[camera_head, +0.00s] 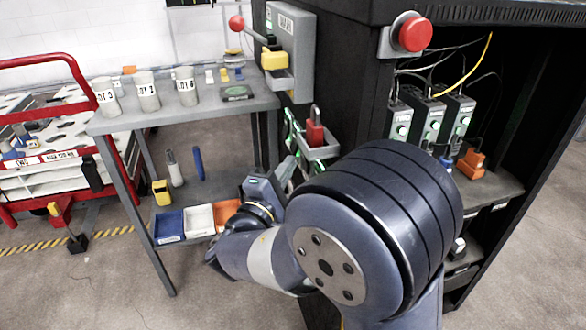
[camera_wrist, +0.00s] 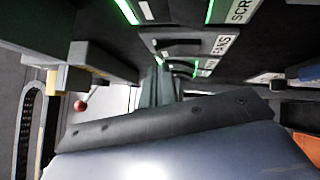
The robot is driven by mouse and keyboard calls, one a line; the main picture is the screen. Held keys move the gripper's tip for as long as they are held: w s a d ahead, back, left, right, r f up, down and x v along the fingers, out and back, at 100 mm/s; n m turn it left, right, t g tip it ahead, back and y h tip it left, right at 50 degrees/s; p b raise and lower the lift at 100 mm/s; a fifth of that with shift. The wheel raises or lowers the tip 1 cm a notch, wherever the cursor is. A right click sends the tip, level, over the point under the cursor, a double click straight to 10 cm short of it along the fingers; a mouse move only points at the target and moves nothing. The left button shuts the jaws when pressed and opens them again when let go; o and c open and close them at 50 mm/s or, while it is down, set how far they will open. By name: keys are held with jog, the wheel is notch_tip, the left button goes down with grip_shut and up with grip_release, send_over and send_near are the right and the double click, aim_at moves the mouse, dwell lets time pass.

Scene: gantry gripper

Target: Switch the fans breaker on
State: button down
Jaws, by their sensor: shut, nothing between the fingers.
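In the wrist view a plate reading FANS (camera_wrist: 222,46) sits on a dark panel, seen sideways. A dark switch part, which looks like the fans breaker (camera_wrist: 182,46), is beside it. Its on or off position cannot be told. My gripper (camera_wrist: 160,72) is shut and empty, its fingertips close to the panel just below the FANS row in the picture. Whether they touch anything cannot be told. In the head view my gripper (camera_head: 287,170) is at the side of the black cabinet, partly hidden by my arm. Green-lit strips (camera_head: 290,135) show on that side.
A red padlock (camera_head: 315,130) rests in a grey holder beside the panel. A grey box with a red-knobbed lever (camera_head: 290,45) is mounted above. A grey cart (camera_head: 215,110) with cups stands left. A red stop button (camera_head: 412,34) is on the cabinet front.

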jog(key=shift+w+d+r, duration=0.2)
jog(key=shift+d, duration=0.45)
